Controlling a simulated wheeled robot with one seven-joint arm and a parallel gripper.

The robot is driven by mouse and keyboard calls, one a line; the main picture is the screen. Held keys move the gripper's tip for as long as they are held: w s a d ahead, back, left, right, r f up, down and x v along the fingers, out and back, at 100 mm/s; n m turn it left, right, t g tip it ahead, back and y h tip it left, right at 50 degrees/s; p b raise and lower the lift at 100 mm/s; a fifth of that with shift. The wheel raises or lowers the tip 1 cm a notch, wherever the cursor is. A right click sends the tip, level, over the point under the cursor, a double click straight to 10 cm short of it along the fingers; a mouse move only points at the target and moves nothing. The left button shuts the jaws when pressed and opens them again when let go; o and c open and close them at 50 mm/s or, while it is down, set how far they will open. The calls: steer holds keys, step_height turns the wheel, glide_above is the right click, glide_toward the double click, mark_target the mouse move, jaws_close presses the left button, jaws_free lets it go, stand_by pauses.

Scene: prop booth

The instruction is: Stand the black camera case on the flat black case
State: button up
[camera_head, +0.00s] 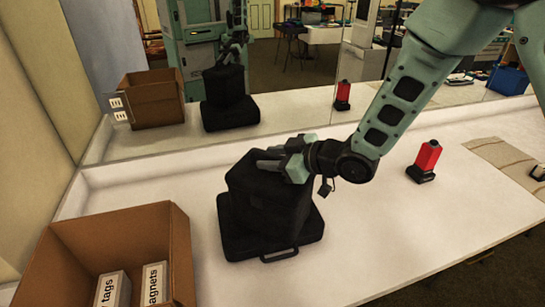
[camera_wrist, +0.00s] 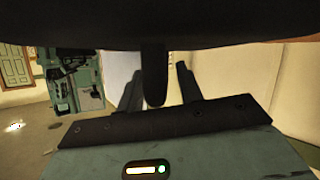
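The black camera case (camera_head: 263,206) stands upright on the flat black case (camera_head: 314,226), which lies on the white counter with its handle toward the front. The two look in contact. My gripper (camera_head: 268,160) is at the top of the camera case. In the wrist view, a dark mass (camera_wrist: 160,28) fills the top, and a dark tongue hangs from it between my two fingers (camera_wrist: 160,88). The fingers stand apart, with a gap showing beside the right one. The exact contact at the case's top is hard to see.
An open cardboard box (camera_head: 180,250) with white labelled boxes stands at front left. A red item on a black base (camera_head: 427,160) is to the right, near a beige mat (camera_head: 505,160). A mirror (camera_head: 295,100) runs behind the counter. The counter before the red item is clear.

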steer(key=shift+r, duration=0.25)
steer(key=b+v, duration=0.2)
steer(key=v, duration=1)
steer(key=s+d+m+g+h, duration=0.2)
steer(key=s+h, duration=0.3)
steer(key=s, duration=0.7)
steer(key=s+d+f+m+g+h, duration=0.1)
steer(key=s+g+h, duration=0.4)
steer(key=s, duration=0.7)
steer(key=d+m, duration=0.1)
steer(key=m, duration=0.1)
steer(key=shift+f+m+g+h, duration=0.2)
steer(key=shift+m+g+h, duration=0.1)
steer(key=shift+m, duration=0.1)
steer(key=shift+s, duration=0.1)
